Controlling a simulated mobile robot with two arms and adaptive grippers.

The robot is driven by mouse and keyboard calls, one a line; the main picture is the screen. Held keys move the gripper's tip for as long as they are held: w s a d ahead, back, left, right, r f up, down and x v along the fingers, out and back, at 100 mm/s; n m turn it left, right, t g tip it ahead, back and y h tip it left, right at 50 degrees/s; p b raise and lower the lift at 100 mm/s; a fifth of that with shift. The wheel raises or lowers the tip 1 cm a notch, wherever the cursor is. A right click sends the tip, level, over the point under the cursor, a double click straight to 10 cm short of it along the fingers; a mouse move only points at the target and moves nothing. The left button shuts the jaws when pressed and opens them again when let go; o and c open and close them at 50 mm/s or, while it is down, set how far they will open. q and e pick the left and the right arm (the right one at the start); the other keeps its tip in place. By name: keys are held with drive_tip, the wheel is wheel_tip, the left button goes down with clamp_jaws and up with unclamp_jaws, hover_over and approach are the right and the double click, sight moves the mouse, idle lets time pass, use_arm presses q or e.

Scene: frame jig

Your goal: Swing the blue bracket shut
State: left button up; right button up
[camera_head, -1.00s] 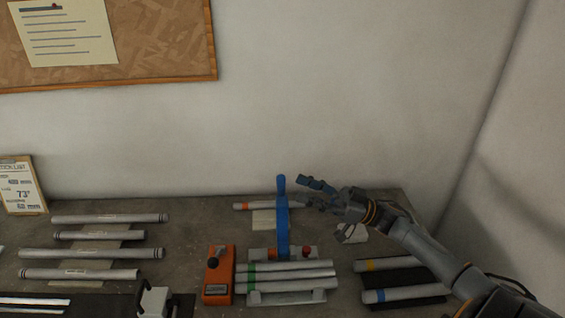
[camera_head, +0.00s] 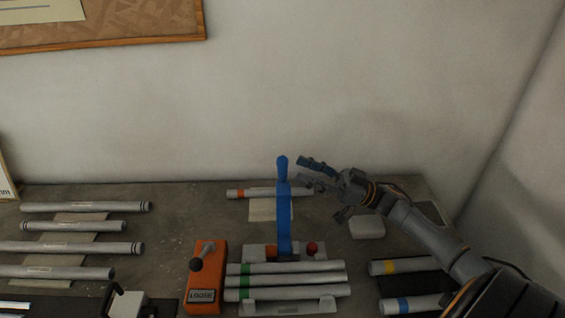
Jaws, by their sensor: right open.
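The blue bracket (camera_head: 284,215) stands upright, raised above its jig base (camera_head: 262,251) in the middle of the workbench. Tubes with green bands (camera_head: 288,280) lie side by side in front of it. My right gripper (camera_head: 306,172) is open and empty, its fingers pointing left, just right of the bracket's upper part. I cannot tell whether a fingertip touches the bracket. My left gripper is not in view.
An orange box with a lever (camera_head: 205,278) stands left of the jig. An orange-banded tube (camera_head: 250,193) lies behind the bracket. Yellow-banded (camera_head: 400,266) and blue-banded (camera_head: 408,304) tubes lie right, under my right arm. Several grey tubes (camera_head: 80,248) lie left.

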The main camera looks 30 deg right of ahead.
sight(287, 163)
drive_tip(key=x, duration=0.2)
drive_tip(key=p+x, duration=0.2)
drive_tip(key=x, duration=0.1)
drive_tip(key=shift+s+a+r, duration=0.1)
drive_tip(key=shift+a+r, duration=0.25)
drive_tip(key=shift+r, duration=0.05)
drive_tip(key=shift+w+a, duration=0.35)
drive_tip(key=shift+w, duration=0.1)
drive_tip(key=shift+s, duration=0.1)
clamp_jaws()
